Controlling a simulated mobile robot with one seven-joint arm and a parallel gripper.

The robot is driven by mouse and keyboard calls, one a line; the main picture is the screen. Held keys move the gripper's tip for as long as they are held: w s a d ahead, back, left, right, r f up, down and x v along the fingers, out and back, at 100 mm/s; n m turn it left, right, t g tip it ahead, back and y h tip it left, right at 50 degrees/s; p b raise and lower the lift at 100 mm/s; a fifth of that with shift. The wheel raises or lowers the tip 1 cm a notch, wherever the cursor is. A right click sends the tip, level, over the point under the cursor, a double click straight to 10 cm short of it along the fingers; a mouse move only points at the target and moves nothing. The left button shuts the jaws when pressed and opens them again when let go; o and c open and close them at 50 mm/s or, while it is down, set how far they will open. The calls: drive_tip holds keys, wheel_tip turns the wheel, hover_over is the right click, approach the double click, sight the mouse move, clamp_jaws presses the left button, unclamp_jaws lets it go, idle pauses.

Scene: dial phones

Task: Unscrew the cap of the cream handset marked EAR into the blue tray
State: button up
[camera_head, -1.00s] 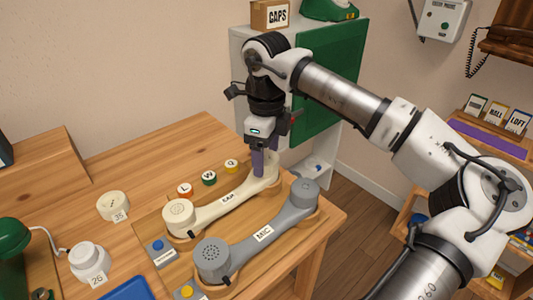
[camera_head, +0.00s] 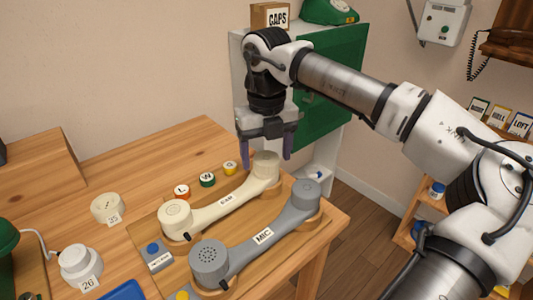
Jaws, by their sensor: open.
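The cream handset (camera_head: 224,200) with the dark marking EAR lies in a wooden cradle on the table. My gripper (camera_head: 265,155) is open with purple fingers, one on each side of the far end, pointing down. I cannot tell whether the fingers touch it. The blue tray (camera_head: 125,291) shows only in part at the bottom edge.
A grey handset (camera_head: 258,237) marked MIC lies alongside in front. Several coloured, lettered discs (camera_head: 208,179) stand behind the cream handset. Two cream round parts with tags 35 (camera_head: 107,207) and 26 (camera_head: 80,261) stand at left. A green cabinet (camera_head: 335,95) is behind.

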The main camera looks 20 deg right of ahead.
drive_tip(key=m, duration=0.3)
drive_tip(key=shift+b, duration=0.3)
drive_tip(key=shift+c, duration=0.4)
drive_tip(key=c, duration=0.8)
drive_tip(key=shift+c, duration=0.2)
drive_tip(key=shift+r+n+p, duration=0.15)
drive_tip(key=shift+n+p, duration=0.6)
drive_tip(key=shift+n, duration=0.35)
drive_tip(key=n, duration=0.2)
drive_tip(key=shift+n+p, duration=0.3)
drive_tip(key=shift+p, duration=0.1)
drive_tip(key=shift+f+n, duration=0.2)
drive_tip(key=shift+n, duration=0.7)
